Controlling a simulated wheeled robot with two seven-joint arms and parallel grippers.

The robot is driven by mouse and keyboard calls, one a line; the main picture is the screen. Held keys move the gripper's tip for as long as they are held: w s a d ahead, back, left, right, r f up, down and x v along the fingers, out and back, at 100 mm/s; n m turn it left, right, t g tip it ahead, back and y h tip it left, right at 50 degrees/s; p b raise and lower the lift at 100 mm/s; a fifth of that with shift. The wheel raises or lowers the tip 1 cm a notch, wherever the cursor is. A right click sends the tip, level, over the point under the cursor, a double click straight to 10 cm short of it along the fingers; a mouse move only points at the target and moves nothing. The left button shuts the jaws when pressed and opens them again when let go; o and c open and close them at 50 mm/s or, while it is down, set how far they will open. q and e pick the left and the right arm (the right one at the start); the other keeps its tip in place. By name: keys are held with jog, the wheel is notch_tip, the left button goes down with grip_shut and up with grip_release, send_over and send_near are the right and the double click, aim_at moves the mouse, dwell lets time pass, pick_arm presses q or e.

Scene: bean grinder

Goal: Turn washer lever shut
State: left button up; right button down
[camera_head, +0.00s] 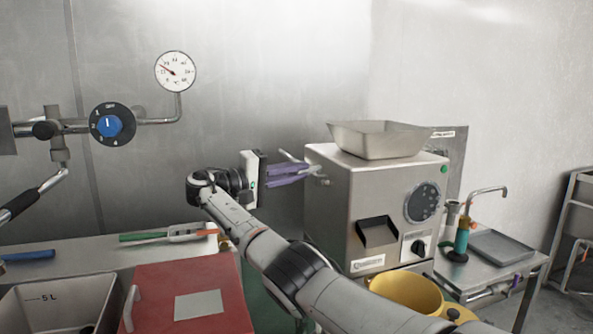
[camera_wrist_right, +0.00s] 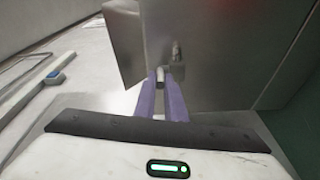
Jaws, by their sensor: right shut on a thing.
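A steel machine (camera_head: 340,215) with a hopper on top stands right of centre in the head view. A small metal lever (camera_head: 290,156) sticks out from its left side, near a fitting (camera_head: 322,180). My right gripper (camera_head: 300,172), with purple fingers, reaches in beside that side wall. In the right wrist view the gripper (camera_wrist_right: 164,88) is shut on the lever (camera_wrist_right: 160,76), whose mount (camera_wrist_right: 176,70) sits on the machine's wall. The fingers hide part of the lever. My left gripper is not in view.
A hopper tray (camera_head: 378,140) tops the machine, and a yellow bowl (camera_head: 405,292) is in front. A red box (camera_head: 160,300) and steel bin (camera_head: 50,310) are at the lower left. A gauge (camera_head: 175,72) and blue-knobbed valve (camera_head: 110,125) are on the back wall.

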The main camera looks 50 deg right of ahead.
jog(key=shift+s, duration=0.1)
jog(key=c, duration=2.1)
grip_release()
jog(key=shift+d, duration=0.1)
jog(key=shift+b+v, duration=0.85)
jog(key=shift+v, duration=4.3)
jog(key=shift+o, duration=0.3)
